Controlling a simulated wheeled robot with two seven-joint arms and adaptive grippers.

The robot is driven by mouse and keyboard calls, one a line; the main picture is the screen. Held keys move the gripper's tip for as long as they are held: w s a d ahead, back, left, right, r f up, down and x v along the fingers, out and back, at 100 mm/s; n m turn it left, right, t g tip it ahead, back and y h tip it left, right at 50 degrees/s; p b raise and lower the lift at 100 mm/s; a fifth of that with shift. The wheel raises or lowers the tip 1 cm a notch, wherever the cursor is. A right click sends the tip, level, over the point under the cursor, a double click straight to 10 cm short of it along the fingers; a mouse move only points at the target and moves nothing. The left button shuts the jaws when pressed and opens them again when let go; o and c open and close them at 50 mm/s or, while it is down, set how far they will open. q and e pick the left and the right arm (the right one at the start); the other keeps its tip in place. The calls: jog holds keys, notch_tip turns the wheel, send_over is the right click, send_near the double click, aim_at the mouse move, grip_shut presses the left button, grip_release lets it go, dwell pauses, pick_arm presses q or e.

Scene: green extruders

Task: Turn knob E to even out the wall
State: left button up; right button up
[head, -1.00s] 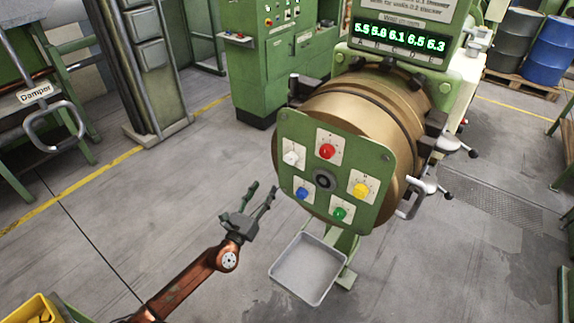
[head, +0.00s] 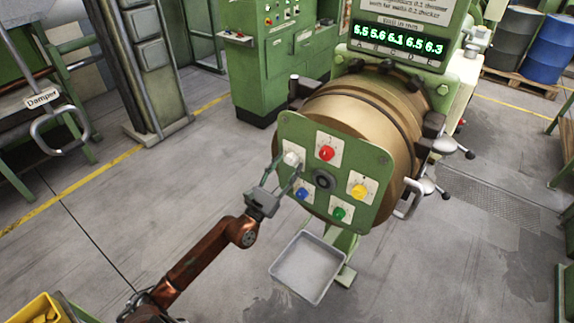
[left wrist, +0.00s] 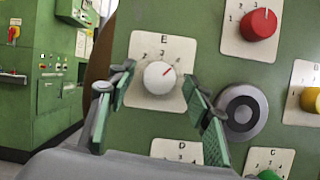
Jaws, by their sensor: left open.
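In the head view the white knob (head: 291,158) sits at the upper left of the green panel (head: 350,165). My left gripper (head: 285,170) is open at the knob, and in the left wrist view its green-padded fingers (left wrist: 158,74) stand on either side of it. I cannot tell whether they touch it. The lit wall display (head: 398,43) shows several differing values, the last reading 6.3. My right gripper is out of view.
The panel also bears a red knob (head: 326,153), a yellow knob (head: 359,191), a green knob (head: 339,213) and a blue knob (head: 302,194). A dark round hub (left wrist: 241,113) lies right of knob E. A grey tray (head: 277,272) stands below.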

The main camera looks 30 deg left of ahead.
pick_arm(q)
jog(key=c, duration=1.1)
